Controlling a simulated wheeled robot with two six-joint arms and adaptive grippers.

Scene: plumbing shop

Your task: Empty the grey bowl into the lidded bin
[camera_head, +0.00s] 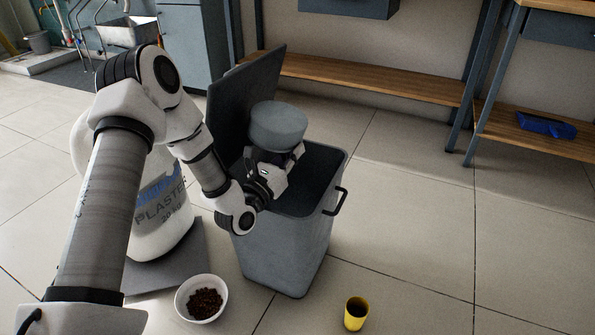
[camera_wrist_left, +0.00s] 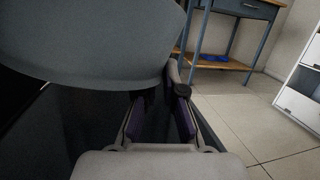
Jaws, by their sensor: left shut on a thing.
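The grey bowl (camera_head: 279,123) is held above the open mouth of the lidded bin (camera_head: 285,248). I see no loose contents in the bowl, and I cannot tell clearly which way its opening faces. My left gripper (camera_head: 277,162) is shut on the bowl at its near lower side. In the left wrist view the bowl (camera_wrist_left: 90,45) fills the upper left, above the gripper fingers (camera_wrist_left: 160,118). The bin's dark lid (camera_head: 240,100) stands raised at its back left side. The bin's inside is dark and partly hidden by the gripper. My right gripper is not in view.
A white bowl of brown bits (camera_head: 201,303) and a yellow cup (camera_head: 356,313) stand on the floor in front of the bin. A white plaster container (camera_head: 160,225) stands left, partly behind my arm. A workbench with a blue object (camera_head: 546,126) is at right. Floor right of the bin is clear.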

